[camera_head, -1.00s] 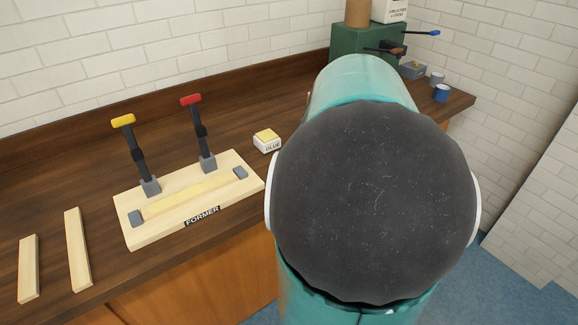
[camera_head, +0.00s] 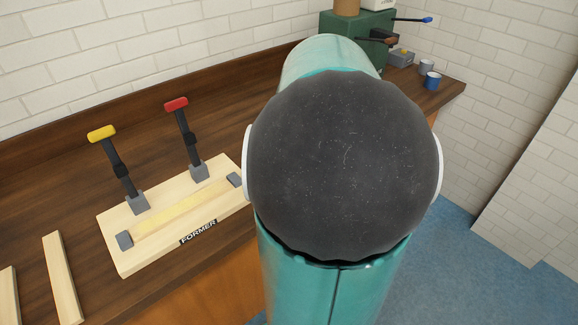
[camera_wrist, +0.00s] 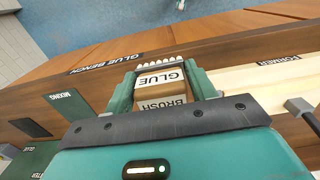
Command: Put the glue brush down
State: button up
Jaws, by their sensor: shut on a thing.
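The glue brush (camera_wrist: 160,92) is a light wooden block lettered GLUE and BRUSH, with a row of pale bristles along its far edge in the wrist view. My gripper (camera_wrist: 160,75) is shut on it, with one green finger on each side. The brush appears over the front edge of the bench (camera_wrist: 85,80), which is lettered GLUE BENCH; its gap above the wood cannot be judged. In the head view my arm hides the gripper and the brush.
The former board (camera_head: 125,262), with a yellow-handled and a red-handled lever, lies left of my arm. Pale wooden strips (camera_head: 61,280) lie at the lower left. A green machine (camera_head: 355,35) and a blue mug (camera_head: 433,81) stand at the back right. A MIXING label (camera_wrist: 62,100) shows in the wrist view.

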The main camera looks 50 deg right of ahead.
jog(key=w+d+f, duration=0.2)
jog(key=w+f, duration=0.1)
jog(key=w+d+f, duration=0.2)
jog(key=w+f, duration=0.1)
jog(key=w+d+f, duration=0.2)
jog(key=w+f, duration=0.1)
jog(key=shift+w+d, duration=0.3)
jog(key=shift+w, duration=0.1)
jog(key=shift+w+f, duration=0.15)
jog(key=shift+f, duration=0.1)
jog(key=shift+d+f, duration=0.1)
jog(key=shift+f, duration=1.35)
jog(key=shift+f, duration=0.15)
jog(key=o, duration=0.9)
